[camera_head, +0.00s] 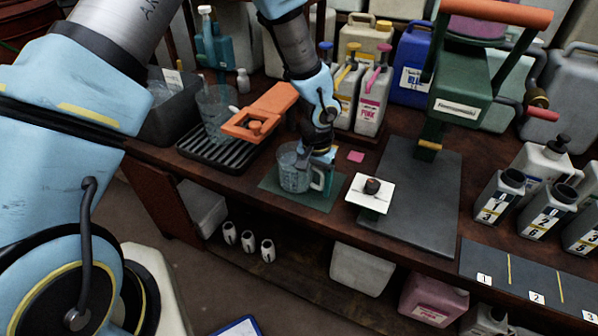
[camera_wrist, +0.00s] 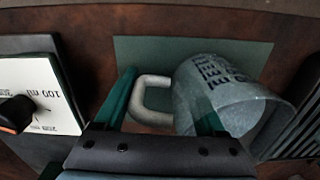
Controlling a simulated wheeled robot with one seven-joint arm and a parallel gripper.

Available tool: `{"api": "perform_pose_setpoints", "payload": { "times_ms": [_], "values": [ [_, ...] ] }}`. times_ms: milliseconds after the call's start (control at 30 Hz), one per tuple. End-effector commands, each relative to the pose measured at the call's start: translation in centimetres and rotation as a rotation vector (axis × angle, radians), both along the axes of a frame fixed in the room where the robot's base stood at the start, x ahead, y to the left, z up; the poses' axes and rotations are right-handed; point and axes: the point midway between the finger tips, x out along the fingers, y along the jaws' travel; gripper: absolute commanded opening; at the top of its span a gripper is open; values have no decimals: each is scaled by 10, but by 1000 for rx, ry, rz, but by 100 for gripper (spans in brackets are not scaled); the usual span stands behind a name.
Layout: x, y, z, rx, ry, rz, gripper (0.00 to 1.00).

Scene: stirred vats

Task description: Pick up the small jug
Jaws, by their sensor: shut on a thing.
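The small jug (camera_head: 294,176) is a clear grey measuring jug with a pale handle on its right. It stands upright on or just over the dark green mat (camera_head: 268,187); I cannot tell whether it touches it. My gripper (camera_head: 314,158) reaches down from above at its handle side. In the wrist view the jug (camera_wrist: 236,108) is at the right, with dark markings on its wall. My gripper (camera_wrist: 160,88) is shut on it, with the handle (camera_wrist: 147,100) between the teal fingers. The right finger overlaps the jug's near wall.
A larger clear jug (camera_head: 216,108) stands on a black ribbed tray (camera_head: 202,157) to the left, near an orange clamp-like part (camera_head: 260,113). A white card (camera_head: 368,200) with a dark knob is right. Pink-labelled jugs (camera_head: 374,97) stand behind. The dark board (camera_head: 425,205) is mostly clear.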

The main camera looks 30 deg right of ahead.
Motion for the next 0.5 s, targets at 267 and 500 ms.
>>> {"api": "perform_pose_setpoints", "payload": {
  "times_ms": [267,500],
  "values": [
    [-1,0,0,0,2,-1,27],
    [-2,0,0,0,2,0,0]
  ]
}}
